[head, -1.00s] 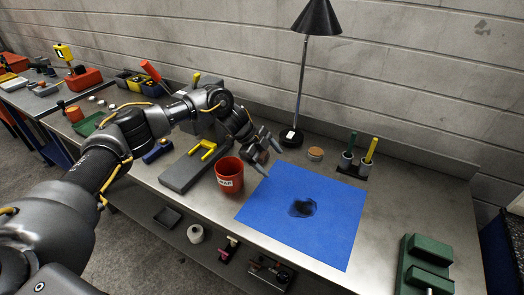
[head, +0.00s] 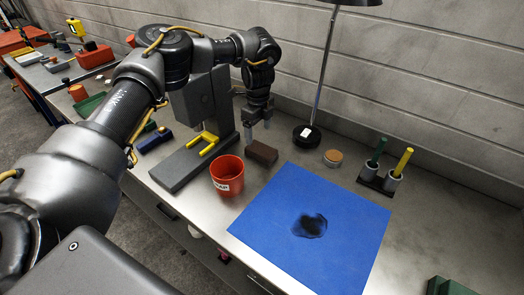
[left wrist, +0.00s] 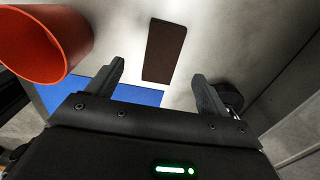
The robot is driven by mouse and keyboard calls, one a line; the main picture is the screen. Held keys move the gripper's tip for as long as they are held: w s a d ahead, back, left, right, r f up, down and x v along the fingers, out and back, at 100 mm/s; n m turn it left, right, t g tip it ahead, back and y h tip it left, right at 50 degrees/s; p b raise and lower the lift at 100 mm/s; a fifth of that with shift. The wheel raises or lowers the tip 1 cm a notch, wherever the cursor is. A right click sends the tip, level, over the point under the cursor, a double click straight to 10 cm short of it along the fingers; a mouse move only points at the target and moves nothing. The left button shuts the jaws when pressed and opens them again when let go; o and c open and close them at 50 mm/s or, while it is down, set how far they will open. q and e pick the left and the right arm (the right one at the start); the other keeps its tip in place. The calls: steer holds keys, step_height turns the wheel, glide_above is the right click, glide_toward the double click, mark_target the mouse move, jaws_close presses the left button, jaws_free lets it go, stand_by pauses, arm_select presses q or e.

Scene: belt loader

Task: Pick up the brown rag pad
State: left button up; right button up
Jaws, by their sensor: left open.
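The brown rag pad (head: 261,153) lies on the steel bench, between the red cup and the lamp base. In the left wrist view the pad (left wrist: 164,50) is a dark brown block ahead of the gap between the fingers. My left gripper (head: 258,124) is above and just behind the pad, pointing down. Its two fingers are apart and empty, as the left wrist view (left wrist: 158,82) shows. The pad is not between the fingertips. My right gripper is not in view.
The red cup (head: 227,175) stands close to the pad's left. A blue mat (head: 335,200) with a dark stain lies in front. The lamp base (head: 306,137) is right of the gripper. A grey stand with a yellow fork (head: 203,143) is at left.

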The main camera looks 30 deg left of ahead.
mark_target(258, 147)
arm_select(q)
steer(key=shift+w+f, duration=0.15)
steer(key=shift+f, duration=0.5)
steer(key=shift+w+a+f, duration=0.1)
steer(key=shift+f, duration=0.4)
steer(key=shift+s+f+p, duration=0.15)
steer(key=shift+s+p, duration=0.05)
steer(key=shift+p, duration=0.25)
steer(key=f+p, duration=0.1)
steer(key=f, duration=0.1)
steer(key=f+p, duration=0.1)
steer(key=f, duration=0.1)
steer(key=shift+w+a+f, duration=0.15)
steer(key=shift+w+f, duration=0.05)
steer(key=shift+f, duration=0.2)
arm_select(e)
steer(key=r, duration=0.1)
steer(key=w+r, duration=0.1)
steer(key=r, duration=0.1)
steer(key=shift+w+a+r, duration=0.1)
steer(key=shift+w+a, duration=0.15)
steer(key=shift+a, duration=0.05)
arm_select(q)
steer(key=c, duration=1.1)
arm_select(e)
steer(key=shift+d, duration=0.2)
